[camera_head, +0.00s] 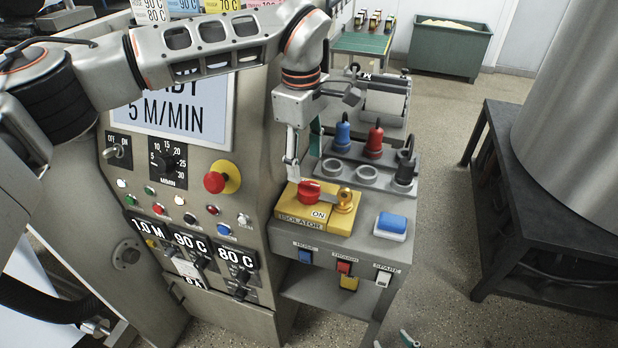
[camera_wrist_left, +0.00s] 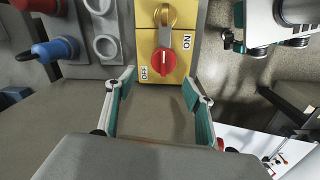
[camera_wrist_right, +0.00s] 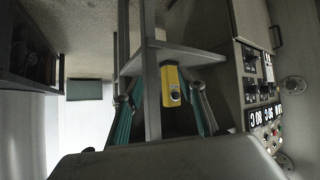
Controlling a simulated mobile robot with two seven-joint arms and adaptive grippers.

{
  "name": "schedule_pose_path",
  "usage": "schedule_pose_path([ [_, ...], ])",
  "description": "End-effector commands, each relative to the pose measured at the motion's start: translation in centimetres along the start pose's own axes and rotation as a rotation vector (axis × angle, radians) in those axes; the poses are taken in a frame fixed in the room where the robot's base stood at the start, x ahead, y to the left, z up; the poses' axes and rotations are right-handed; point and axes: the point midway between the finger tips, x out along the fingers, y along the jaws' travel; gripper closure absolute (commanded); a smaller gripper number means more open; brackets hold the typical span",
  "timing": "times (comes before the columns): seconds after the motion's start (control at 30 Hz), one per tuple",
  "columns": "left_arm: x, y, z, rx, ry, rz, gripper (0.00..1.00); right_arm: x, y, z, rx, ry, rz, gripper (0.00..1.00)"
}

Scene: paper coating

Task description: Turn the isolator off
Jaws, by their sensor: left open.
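The isolator is a yellow box (camera_head: 325,222) on the grey bench, with a red rotary knob (camera_head: 308,191) and an ON label. A brass-coloured part (camera_head: 345,199) sits beside the knob. In the left wrist view the red knob (camera_wrist_left: 164,61) lies ahead, between the finger lines, with OFF and ON labels either side. I cannot tell which label the knob points to.
Blue (camera_head: 343,131) and red (camera_head: 374,139) plugs stand in a grey rack behind the isolator. The control panel (camera_head: 203,157) stands left, a dark table (camera_head: 520,180) right.

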Motion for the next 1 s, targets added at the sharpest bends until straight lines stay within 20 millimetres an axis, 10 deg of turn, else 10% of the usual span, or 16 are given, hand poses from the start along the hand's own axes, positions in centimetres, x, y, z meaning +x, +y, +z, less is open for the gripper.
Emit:
schedule_pose_path([
  [0.43, 6.3, -0.1, 0.3, 0.001, -0.007, -0.002, 0.47, -0.5, -0.6, 1.4, 0.005, -0.023, -0.007, 0.6],
  [0.87, 7.3, 0.0, 0.3, 0.001, -0.006, 0.0, 0.47, -0.3, -0.4, 1.1, 0.003, -0.017, -0.006, 0.6],
  [1.0, 7.3, -0.1, 0.3, 0.002, -0.006, 0.0, 0.81, -0.3, -0.4, 0.9, 0.004, -0.015, -0.005, 0.6],
])
